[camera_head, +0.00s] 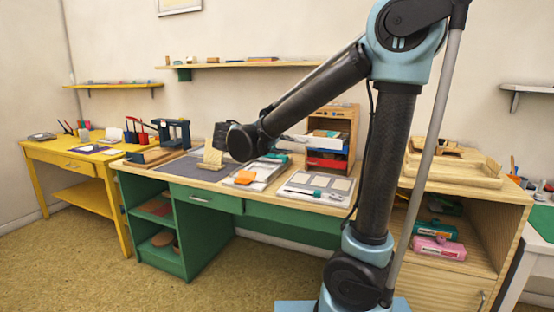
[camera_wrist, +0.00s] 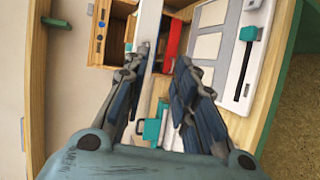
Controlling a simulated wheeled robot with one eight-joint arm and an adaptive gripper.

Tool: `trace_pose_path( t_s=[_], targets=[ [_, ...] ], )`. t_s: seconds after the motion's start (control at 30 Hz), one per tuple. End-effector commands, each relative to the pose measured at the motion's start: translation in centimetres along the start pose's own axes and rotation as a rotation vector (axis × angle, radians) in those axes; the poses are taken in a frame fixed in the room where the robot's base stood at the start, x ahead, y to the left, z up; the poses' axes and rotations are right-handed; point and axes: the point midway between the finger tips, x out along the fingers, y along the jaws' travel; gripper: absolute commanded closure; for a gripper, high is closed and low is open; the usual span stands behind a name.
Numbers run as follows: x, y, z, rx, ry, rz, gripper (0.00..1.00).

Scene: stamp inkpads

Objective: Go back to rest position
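My gripper (camera_wrist: 163,57) shows in the wrist view with its two dark fingers apart. No object is seen clamped between the fingertips. A long white strip (camera_wrist: 149,75) shows in the gap between the fingers; I cannot tell its distance. In the head view my arm reaches left from its column over the green desk (camera_head: 215,197), with the black wrist above the desktop. The fingers are not clear there. A wooden organizer (camera_head: 337,125) with red and blue parts stands behind, and also shows in the wrist view (camera_wrist: 104,45).
On the desk lie a white board with grey squares (camera_head: 318,188), an orange piece (camera_head: 245,177) and a tan upright block (camera_head: 212,157). A yellow table (camera_head: 70,155) stands left. A wooden cabinet (camera_head: 455,282) stands right. Wall shelves (camera_head: 240,65) hang behind. Floor in front is clear.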

Motion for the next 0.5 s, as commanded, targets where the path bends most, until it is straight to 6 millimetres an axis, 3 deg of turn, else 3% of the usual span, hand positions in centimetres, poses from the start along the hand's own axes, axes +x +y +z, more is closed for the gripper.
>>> trace_pose_path(
  t_s=[0.2,0.5],
  targets=[
    [5.2,-2.7,7.1,0.037,-0.075,-0.206,0.74],
    [8.4,-8.6,16.5,0.154,-0.158,-0.507,0.74]
  ],
)
